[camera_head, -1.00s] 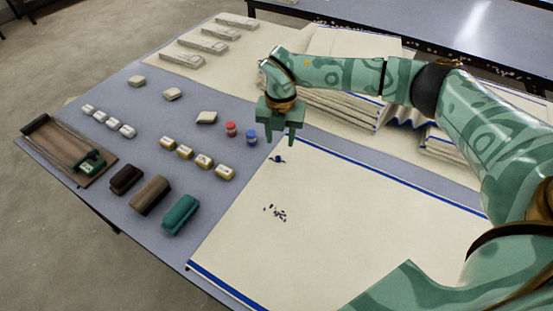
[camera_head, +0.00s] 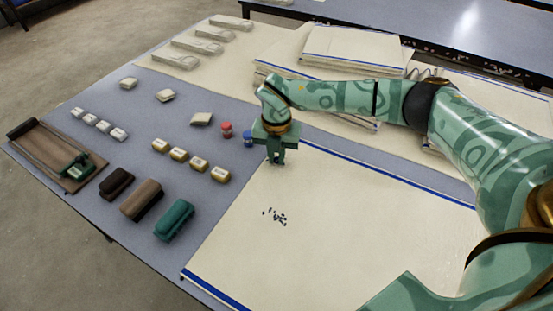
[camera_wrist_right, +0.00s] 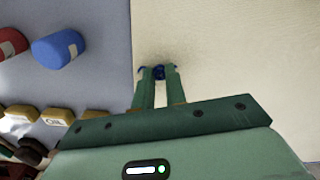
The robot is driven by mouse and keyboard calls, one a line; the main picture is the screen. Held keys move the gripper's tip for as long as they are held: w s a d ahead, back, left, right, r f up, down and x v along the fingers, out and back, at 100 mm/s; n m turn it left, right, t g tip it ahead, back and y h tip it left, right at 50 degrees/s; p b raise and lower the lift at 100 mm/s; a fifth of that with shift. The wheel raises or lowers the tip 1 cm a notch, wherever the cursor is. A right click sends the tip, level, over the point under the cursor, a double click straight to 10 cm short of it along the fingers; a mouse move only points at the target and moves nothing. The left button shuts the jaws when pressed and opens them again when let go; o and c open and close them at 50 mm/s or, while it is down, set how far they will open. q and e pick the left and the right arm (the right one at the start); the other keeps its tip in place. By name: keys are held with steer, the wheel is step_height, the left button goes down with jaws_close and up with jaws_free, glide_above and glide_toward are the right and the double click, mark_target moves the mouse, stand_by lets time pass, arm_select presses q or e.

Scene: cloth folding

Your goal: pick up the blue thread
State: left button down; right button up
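The blue thread (camera_wrist_right: 158,72) is a small dark-blue bit on the cream cloth (camera_head: 340,220), near the cloth's upper left corner. In the right wrist view it shows between the fingertips of my right gripper (camera_wrist_right: 158,73). In the head view, the fingers of my right gripper (camera_head: 276,160) are close together, point down at the cloth and hide the thread. The right gripper looks shut on the thread, low at the cloth surface. My left gripper is in neither view.
A blue spool (camera_head: 248,139) and a red spool (camera_head: 227,130) stand just left of the right gripper. Several yellowish labelled blocks (camera_head: 198,164) lie further left. Small dark scraps (camera_head: 275,216) lie on the cloth. Folded cloth stacks (camera_head: 350,48) stand behind my right arm.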

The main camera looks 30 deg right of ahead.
mark_target(277, 158)
stand_by(0.3)
